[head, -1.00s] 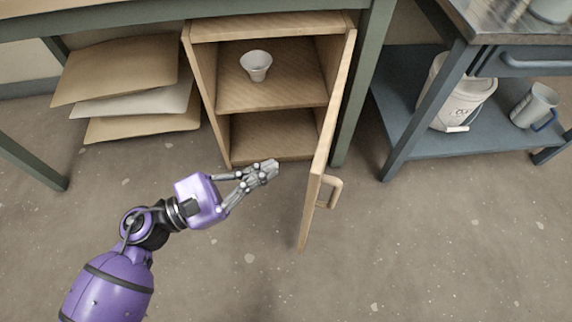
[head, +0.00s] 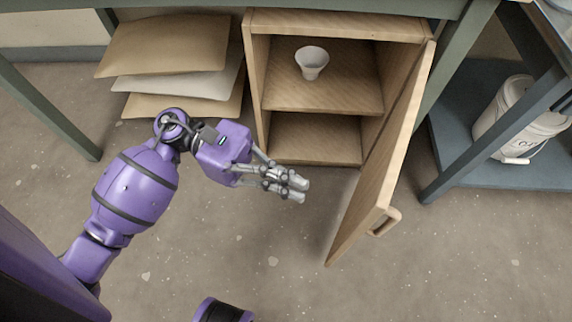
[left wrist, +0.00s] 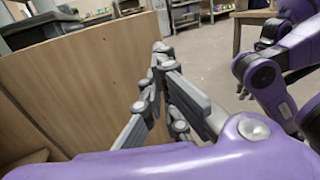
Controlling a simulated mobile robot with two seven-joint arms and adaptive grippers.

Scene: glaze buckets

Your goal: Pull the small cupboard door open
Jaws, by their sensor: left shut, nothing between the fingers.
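The small cupboard (head: 255,90) is open at the front, with its wooden door (head: 385,165) swung out on the right side. The door's handle (head: 384,222) is on the outer face near the free edge. My left gripper (head: 300,190) is shut and empty, in front of the cupboard opening and left of the door's inner face, apart from it. In the left wrist view its closed fingers (left wrist: 162,50) show beside a broad wooden panel (left wrist: 75,90), which looks like the door. My right gripper is not visible.
A white cup (head: 312,63) stands on the cupboard's upper shelf. Several stacked sacks (head: 165,45) lie left of the cupboard. A blue-grey shelf unit (head: 455,135) with a white bucket (head: 500,120) stands to the right. The floor in front is clear.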

